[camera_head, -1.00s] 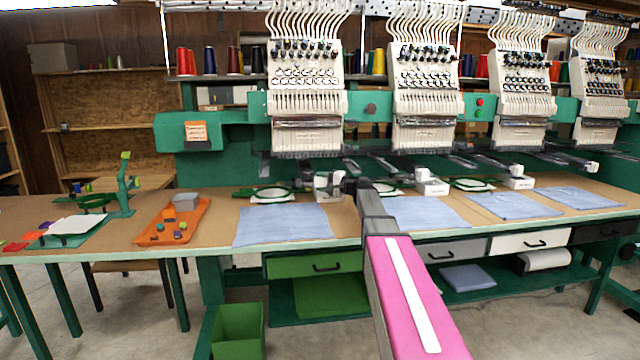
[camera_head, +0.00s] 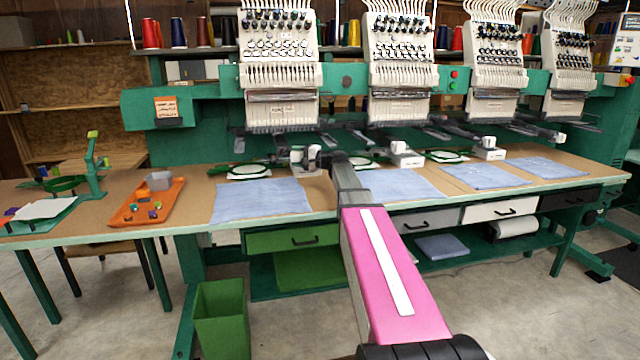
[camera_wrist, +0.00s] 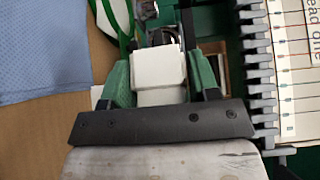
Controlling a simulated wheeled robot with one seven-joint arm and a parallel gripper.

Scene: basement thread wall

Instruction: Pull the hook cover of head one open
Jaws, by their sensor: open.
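Head one (camera_head: 280,65) is the leftmost white embroidery head in the head view. Its lettered label, partly cut off, shows in the wrist view (camera_wrist: 311,30). A white block, which looks like the hook cover (camera_wrist: 158,68), lies between the green fingers of my gripper (camera_wrist: 160,75) in the wrist view. My gripper is open, with one finger on each side of the block; contact cannot be told. In the head view my gripper (camera_head: 318,157) is small and at table height below head one, and my arm partly hides that spot.
A blue cloth (camera_head: 262,201) lies on the table in front of head one. A green hoop (camera_head: 249,171) is left of my gripper. A row of grey parts (camera_wrist: 262,75) stands close right of my gripper. An orange tray (camera_head: 148,203) sits further left.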

